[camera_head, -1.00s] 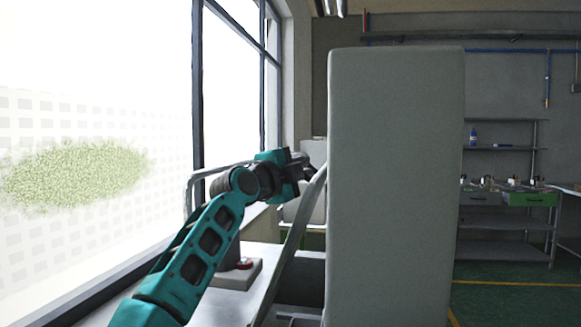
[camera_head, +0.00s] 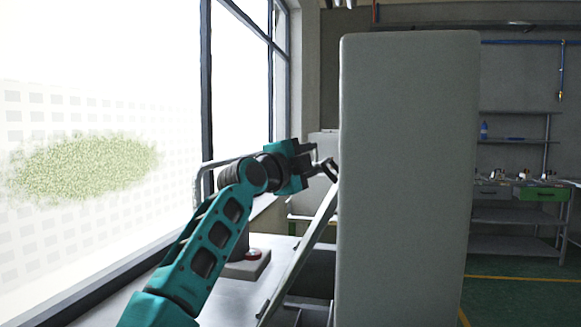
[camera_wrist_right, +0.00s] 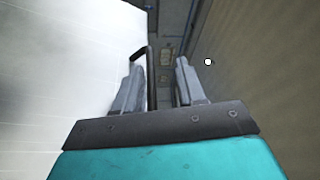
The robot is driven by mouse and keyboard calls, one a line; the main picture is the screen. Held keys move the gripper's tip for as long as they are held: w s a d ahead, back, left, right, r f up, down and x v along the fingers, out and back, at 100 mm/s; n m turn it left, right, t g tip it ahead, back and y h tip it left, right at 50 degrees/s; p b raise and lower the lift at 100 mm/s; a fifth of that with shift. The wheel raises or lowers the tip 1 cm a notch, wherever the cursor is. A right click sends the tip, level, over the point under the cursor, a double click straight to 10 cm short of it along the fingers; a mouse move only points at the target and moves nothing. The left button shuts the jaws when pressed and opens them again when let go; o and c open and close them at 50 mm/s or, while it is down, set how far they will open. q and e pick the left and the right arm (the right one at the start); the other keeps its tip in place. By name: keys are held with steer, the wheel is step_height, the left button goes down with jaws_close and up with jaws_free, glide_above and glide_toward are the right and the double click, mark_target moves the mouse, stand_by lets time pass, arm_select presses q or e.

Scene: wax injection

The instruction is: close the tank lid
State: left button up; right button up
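The tank lid (camera_head: 300,250) appears to be the thin grey panel seen nearly edge-on in the head view. It is raised and slants up to the right, its upper end beside the tall grey cabinet. The tank's opening is hidden.
The tall grey cabinet (camera_head: 408,180) blocks much of the head view, just right of my gripper. A window (camera_head: 110,120) lies along the left. A grey base with a red part (camera_head: 250,258) stands on the bench behind my arm. Shelves (camera_head: 515,215) are far right.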

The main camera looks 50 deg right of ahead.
steer(key=s+a+f+b, duration=0.1)
steer(key=a+b, duration=0.2)
steer(key=a, duration=0.9)
steer(key=shift+a, duration=0.2)
steer(key=shift+s, duration=0.1)
